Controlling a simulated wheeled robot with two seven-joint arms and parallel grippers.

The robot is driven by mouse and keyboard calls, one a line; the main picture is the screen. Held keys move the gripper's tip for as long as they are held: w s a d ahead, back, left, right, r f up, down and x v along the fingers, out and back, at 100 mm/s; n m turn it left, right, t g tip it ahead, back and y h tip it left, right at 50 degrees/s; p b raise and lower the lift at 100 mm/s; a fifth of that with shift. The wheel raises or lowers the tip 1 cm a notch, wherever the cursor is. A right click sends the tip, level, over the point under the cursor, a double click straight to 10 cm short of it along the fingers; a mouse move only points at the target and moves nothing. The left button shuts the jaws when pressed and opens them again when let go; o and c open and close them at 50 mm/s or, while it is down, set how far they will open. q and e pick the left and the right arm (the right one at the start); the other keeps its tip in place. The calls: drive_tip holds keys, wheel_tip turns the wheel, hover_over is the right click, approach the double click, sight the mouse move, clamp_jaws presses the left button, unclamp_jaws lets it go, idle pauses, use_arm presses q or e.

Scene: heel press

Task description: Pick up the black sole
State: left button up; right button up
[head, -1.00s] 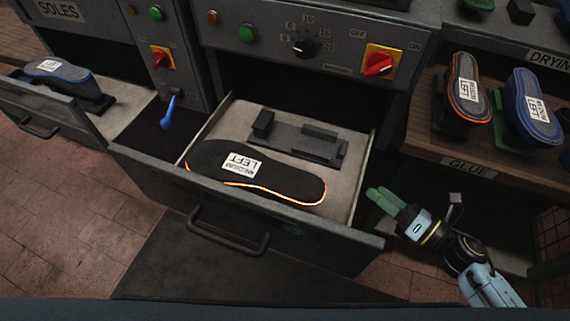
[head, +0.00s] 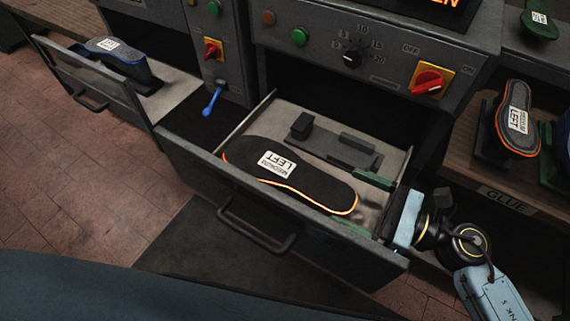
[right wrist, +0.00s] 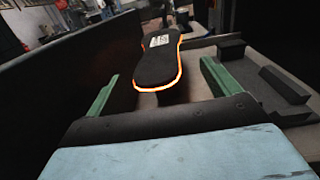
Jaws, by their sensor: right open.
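The black sole (head: 285,178) has a glowing orange edge and a white LEFT label. It lies in the open grey drawer (head: 300,240), along its front wall. My right gripper (head: 363,204) is open at the drawer's right end, with its green fingers reaching in on either side of the sole's right tip. In the right wrist view the sole (right wrist: 160,62) lies ahead between the two spread green fingers (right wrist: 158,88), apart from both. My left gripper is not in view.
Dark blocks on a plate (head: 335,145) lie behind the sole in the drawer. The front wall carries a handle (head: 255,228). Another open drawer at the left holds a blue-edged sole (head: 118,52). An orange-edged sole (head: 517,118) stands on the right shelf.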

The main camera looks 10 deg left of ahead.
sight(332, 190)
drive_tip(key=x, duration=0.5)
drive_tip(key=shift+s+f+p, duration=0.1)
drive_tip(key=shift+f+p, duration=0.05)
drive_tip(key=shift+p, duration=0.25)
drive_tip(key=c, duration=1.1)
